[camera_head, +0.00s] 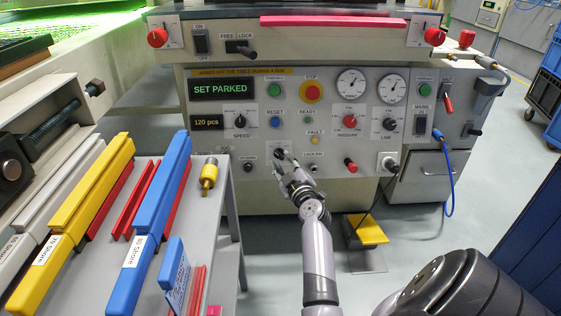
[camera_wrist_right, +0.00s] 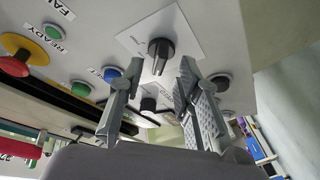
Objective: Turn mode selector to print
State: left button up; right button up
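The mode selector looks to be the black knob (camera_wrist_right: 160,52) on a white plate, seen between and beyond the fingertips in the right wrist view. In the head view it sits low in the middle of the panel (camera_head: 335,160), partly hidden by my right gripper (camera_head: 286,163). My right gripper (camera_wrist_right: 160,72) is open, with a finger on either side of the knob and no visible grip on it. I cannot tell whether the fingertips touch the plate. My left gripper is not in view.
Nearby are the speed knob (camera_head: 240,121), the blue reset button (camera_head: 276,122), the red stop button (camera_head: 312,93) and the keyed interlock area below. A grey table (camera_head: 228,205) with blue and yellow bars stands at left. A yellow pedal (camera_head: 366,230) is on the floor.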

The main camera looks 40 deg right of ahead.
aim_at(279, 154)
jog(key=shift+x, duration=1.35)
jog(key=shift+c, duration=0.5)
jog(key=shift+d, duration=0.1)
grip_shut()
jog(key=shift+r, duration=0.1)
